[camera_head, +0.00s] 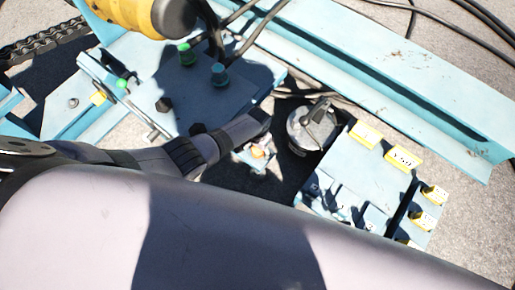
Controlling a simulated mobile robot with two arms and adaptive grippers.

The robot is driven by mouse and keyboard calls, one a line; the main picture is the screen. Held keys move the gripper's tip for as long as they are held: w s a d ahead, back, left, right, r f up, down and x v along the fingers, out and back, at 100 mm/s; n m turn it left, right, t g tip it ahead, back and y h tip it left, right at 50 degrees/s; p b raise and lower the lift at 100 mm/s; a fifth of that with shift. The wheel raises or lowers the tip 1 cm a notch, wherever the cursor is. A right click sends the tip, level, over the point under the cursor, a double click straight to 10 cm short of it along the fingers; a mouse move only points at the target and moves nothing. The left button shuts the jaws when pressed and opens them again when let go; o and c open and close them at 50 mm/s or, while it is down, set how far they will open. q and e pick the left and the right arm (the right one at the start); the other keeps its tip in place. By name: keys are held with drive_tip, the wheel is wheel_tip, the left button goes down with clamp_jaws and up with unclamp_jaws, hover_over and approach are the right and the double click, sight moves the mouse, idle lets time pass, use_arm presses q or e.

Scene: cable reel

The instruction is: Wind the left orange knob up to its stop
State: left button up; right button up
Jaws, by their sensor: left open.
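A small orange knob (258,152) shows on a light-blue bracket near the middle of the view. I cannot tell for sure whether it is the left one, and no second orange knob shows clearly. My left gripper (258,128) comes in from the left, with one dark, black-tipped finger just above and left of the knob. It is open, with nothing seen in it. The other finger is mostly hidden, and I see no clear contact with the knob. My right gripper is out of view.
A blue panel (215,100) with green and teal buttons lies behind the gripper. A round dark metal part (313,125) stands right of the knob. A blue box with yellow labels (365,165) is farther right. My pale arm link covers the foreground. A blue beam (400,75) crosses behind.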

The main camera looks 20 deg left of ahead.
use_arm(q)
wheel_tip(320, 180, up, 12)
idle(0.8)
idle(0.4)
